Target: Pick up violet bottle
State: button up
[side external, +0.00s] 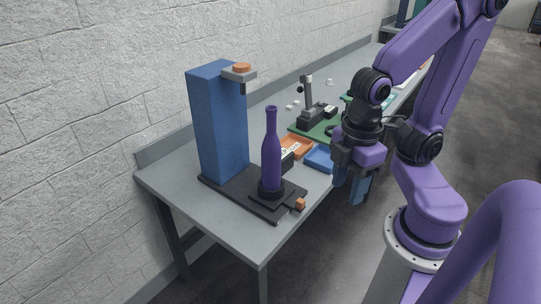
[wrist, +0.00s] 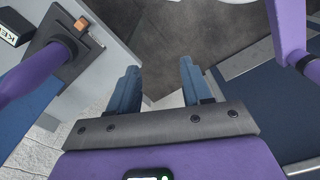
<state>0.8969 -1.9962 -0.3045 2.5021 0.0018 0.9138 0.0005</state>
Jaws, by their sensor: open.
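The violet bottle (side external: 272,154) stands upright on a dark round holder on a black base plate (side external: 233,191), near the table's front end in the side view. In the wrist view the bottle (wrist: 35,77) runs in from the left edge, with its lower end at the dark base. My gripper (side external: 351,199) is to the right of the bottle in the side view, beyond the table's edge and pointing down. In the wrist view its two blue fingers (wrist: 157,80) are apart with nothing between them.
A tall blue column (side external: 217,125) with an orange-topped arm (side external: 241,69) stands behind the bottle. An orange block (side external: 300,203) sits at the base plate's corner. Orange (side external: 297,145) and blue (side external: 319,158) trays and a small device on a green mat (side external: 323,129) lie farther along the table.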

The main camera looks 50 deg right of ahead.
jog(key=o, duration=0.8)
jog(key=shift+f, duration=0.1)
